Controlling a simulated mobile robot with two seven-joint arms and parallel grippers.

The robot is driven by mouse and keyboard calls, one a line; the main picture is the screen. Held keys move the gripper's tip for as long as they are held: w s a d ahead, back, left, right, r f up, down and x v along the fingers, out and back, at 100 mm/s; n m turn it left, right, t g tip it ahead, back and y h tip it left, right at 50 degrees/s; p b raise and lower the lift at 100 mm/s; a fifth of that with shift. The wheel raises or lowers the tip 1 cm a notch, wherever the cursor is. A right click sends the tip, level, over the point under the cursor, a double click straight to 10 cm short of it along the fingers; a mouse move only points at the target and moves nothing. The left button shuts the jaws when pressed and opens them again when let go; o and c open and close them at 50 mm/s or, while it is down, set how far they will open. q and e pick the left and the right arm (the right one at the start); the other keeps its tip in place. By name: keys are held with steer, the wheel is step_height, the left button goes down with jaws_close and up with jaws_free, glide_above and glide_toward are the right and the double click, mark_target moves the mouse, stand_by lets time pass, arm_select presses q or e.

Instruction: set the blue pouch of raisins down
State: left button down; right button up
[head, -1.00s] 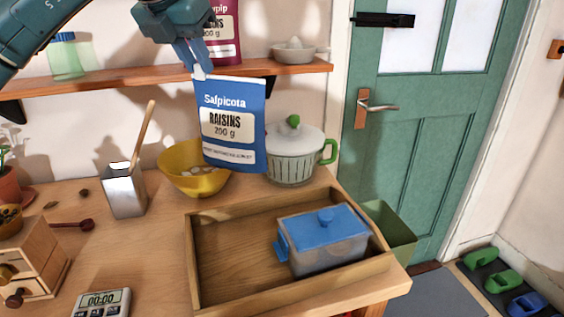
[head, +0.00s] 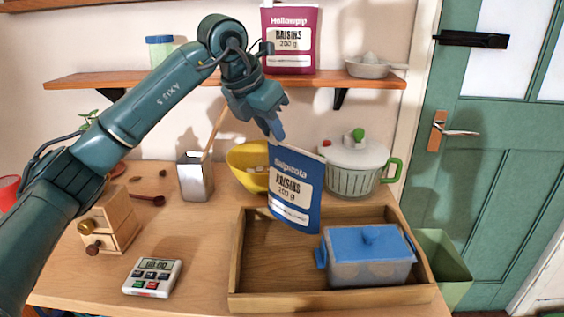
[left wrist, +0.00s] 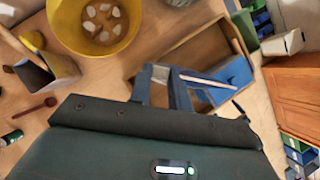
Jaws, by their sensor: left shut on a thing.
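The blue pouch of raisins (head: 296,190) hangs tilted from my left gripper (head: 275,134), which is shut on its top edge. In the head view its lower part overlaps the back of the wooden tray (head: 240,262), left of a box with a blue lid (head: 368,258). I cannot tell exactly how high its bottom is. In the left wrist view my left gripper's fingers (left wrist: 168,85) show above the tray. My right gripper is not in view.
A yellow bowl (head: 245,166) and a white lidded pot (head: 352,166) stand behind the tray. A metal utensil holder (head: 196,178), a timer (head: 152,277) and a small wooden drawer box (head: 108,222) are to the left. A magenta raisins pouch (head: 289,40) stands on the shelf.

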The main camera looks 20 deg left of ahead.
mark_target(273, 150)
arm_select(q)
steer(key=shift+f, duration=2.2)
steer(key=shift+f, duration=0.15)
steer(key=c, duration=1.3)
jaws_free()
steer(key=shift+r, duration=0.2)
steer(key=shift+s+r, duration=0.2)
steer(key=shift+r, duration=0.1)
steer(key=v, duration=1.1)
